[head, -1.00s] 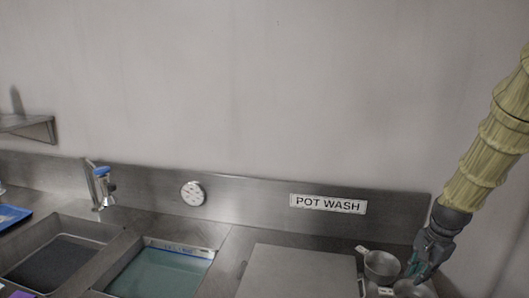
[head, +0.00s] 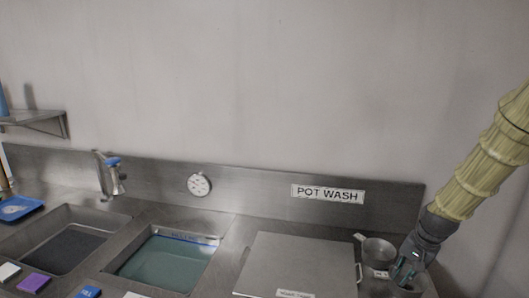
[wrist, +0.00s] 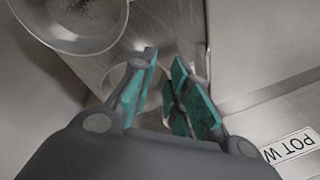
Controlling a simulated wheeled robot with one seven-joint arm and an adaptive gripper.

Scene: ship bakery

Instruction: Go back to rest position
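My gripper (head: 403,272) is at the right end of the steel counter, low over a small metal cup (head: 410,290) that it partly hides. In the wrist view the two teal-padded fingers (wrist: 164,58) stand apart with a gap between them, and I see nothing held. The rim of the small cup (wrist: 118,74) shows behind the left finger. A larger metal pot (head: 378,250) stands just left of the gripper; in the wrist view a round metal vessel (wrist: 65,42) fills the upper left.
A flat steel cover (head: 300,262) with a handle lies left of the pot. A water-filled sink (head: 165,262) and a dark sink (head: 65,248) are further left. A tap (head: 110,175), a dial (head: 199,185) and a POT WASH sign (head: 327,194) line the backsplash. Space above the counter is clear.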

